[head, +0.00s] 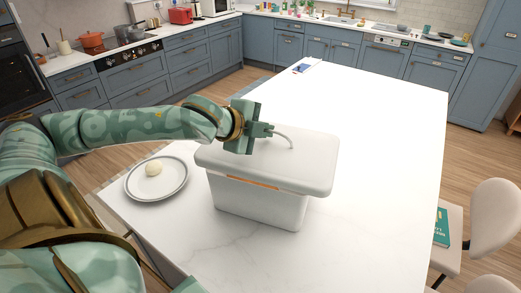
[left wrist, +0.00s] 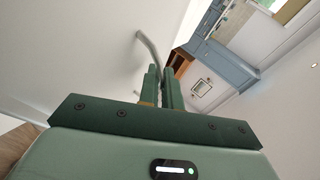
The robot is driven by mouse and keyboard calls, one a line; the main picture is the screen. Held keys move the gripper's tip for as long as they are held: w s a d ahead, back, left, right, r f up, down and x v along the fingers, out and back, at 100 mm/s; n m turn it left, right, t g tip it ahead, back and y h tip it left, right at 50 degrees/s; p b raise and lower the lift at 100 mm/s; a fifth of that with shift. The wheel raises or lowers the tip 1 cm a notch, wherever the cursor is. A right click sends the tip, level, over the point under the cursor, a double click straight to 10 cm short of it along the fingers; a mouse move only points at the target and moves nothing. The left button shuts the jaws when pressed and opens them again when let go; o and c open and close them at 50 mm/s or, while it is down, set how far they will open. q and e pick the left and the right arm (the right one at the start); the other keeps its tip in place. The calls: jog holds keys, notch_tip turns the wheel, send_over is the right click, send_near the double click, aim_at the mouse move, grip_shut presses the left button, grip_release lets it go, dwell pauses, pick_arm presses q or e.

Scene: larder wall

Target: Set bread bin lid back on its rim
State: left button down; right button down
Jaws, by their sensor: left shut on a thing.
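The white bread bin (head: 258,207) stands on the white island top. Its white lid (head: 315,165) lies over the bin's mouth, slightly askew. An orange-brown strip shows between lid and bin along part of the front edge, so a gap seems to be there. My left gripper (head: 271,131) is shut on the lid's curved grey handle (head: 284,136), at its left end. In the left wrist view the handle (left wrist: 146,44) rises beyond the two green fingers (left wrist: 161,84), and the lid's pale top (left wrist: 80,50) fills the left side. My right gripper is out of view.
The island top (head: 385,120) is clear to the right and behind, apart from a small blue item (head: 302,68) at the far edge. Chairs (head: 494,217) stand at the right.

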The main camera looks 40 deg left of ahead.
pick_arm(q)
jog(key=w+a, duration=0.1)
jog(key=w+a+f, duration=0.2)
jog(key=a, duration=0.1)
jog(key=shift+w+f, duration=0.1)
jog(key=shift+w, duration=0.2)
jog(key=w+a+f+b, duration=0.1)
jog(key=w+a+f, duration=0.2)
jog(key=f, duration=0.6)
jog(key=shift+a, duration=0.25)
jog(key=shift+f, duration=0.55)
jog(key=c, duration=1.7)
grip_release()
jog(key=shift+o, duration=0.6)
